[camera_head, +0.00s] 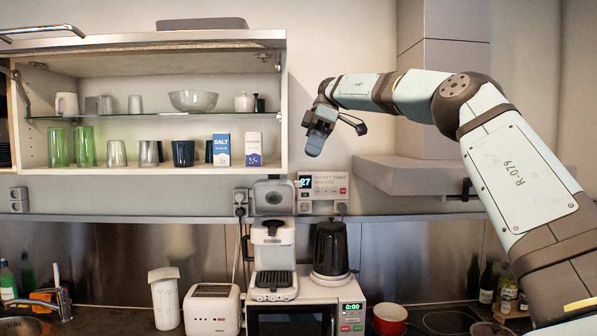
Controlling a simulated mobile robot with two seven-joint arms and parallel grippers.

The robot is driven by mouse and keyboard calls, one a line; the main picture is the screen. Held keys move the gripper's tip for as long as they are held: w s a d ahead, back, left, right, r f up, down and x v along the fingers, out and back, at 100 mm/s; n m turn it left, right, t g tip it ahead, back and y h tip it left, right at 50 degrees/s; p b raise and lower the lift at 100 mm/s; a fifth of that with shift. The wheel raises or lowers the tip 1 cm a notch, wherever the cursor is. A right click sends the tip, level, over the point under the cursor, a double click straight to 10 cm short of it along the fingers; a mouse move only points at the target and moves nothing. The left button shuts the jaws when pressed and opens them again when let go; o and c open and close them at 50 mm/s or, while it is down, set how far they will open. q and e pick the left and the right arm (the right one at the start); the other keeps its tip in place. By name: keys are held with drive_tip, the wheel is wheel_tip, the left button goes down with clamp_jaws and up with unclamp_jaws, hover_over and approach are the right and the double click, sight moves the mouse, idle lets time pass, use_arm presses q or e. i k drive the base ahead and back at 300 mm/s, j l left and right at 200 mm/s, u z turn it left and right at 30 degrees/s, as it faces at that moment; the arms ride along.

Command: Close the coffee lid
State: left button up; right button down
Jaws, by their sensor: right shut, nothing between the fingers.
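The white coffee machine (273,249) stands on top of the microwave. Its grey lid (273,197) stands raised, upright behind the top of the machine, with its inner face showing. My right gripper (314,145) is shut and empty. It hangs above and to the right of the lid, apart from it, beside the right edge of the wall cabinet. My left gripper is not in view.
An open wall cabinet (282,110) with cups, glasses and boxes hangs at upper left. A dark kettle (331,249) stands right of the coffee machine, below a wall timer (322,186). A toaster (212,308) is lower left. The microwave (350,302) is below.

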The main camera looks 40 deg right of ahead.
sight(271, 197)
drive_tip(key=i+l, duration=0.7)
drive_tip(key=l, duration=0.25)
drive_tip(key=i+l, duration=0.35)
drive_tip(key=l, duration=0.1)
